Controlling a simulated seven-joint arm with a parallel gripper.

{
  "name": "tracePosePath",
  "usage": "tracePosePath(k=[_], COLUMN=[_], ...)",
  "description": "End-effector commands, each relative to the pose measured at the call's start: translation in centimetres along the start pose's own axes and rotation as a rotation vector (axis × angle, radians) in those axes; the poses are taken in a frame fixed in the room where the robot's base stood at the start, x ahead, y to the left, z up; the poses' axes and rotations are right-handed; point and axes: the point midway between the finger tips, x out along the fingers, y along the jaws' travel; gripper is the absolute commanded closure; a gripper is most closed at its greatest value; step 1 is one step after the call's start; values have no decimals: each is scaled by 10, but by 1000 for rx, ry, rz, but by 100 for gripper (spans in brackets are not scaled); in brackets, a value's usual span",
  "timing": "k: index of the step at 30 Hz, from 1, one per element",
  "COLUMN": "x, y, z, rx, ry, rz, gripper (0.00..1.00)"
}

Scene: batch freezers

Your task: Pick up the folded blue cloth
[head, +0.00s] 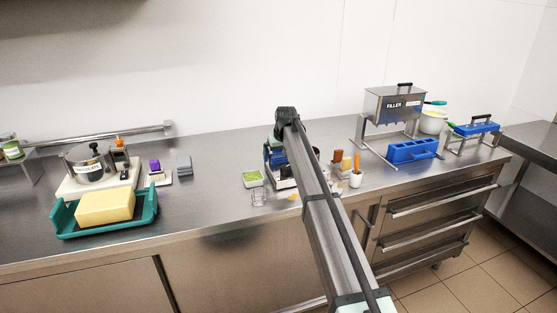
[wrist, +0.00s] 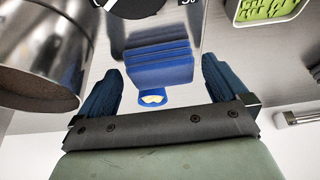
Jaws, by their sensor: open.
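The folded blue cloth (wrist: 155,65) shows in the wrist view as several stacked blue layers, with a small blue tab bearing a pale yellow mark at its lower edge. My gripper (wrist: 162,72) is open, with one dark blue finger on each side of the cloth in that view. Gaps show between the fingers and the cloth, and I cannot tell how far above or beyond the fingertips it lies. In the head view my arm hides much of this spot, and blue parts (head: 277,155) there cannot be told apart as cloth or gripper.
A shiny metal vessel (wrist: 45,50) stands close on the left in the wrist view. A white tray with green inside (wrist: 265,10) is at upper right.

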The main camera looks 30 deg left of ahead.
Motion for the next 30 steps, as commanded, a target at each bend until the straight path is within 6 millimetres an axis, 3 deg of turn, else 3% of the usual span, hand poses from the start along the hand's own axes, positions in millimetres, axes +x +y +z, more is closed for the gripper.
tracePosePath(k=[5, 22, 30], x=[0, -1, -2], y=[0, 0, 0], z=[0, 0, -1], rx=[0, 0, 0], ry=[1, 1, 1], rz=[0, 0, 0], gripper=[0, 54, 54])
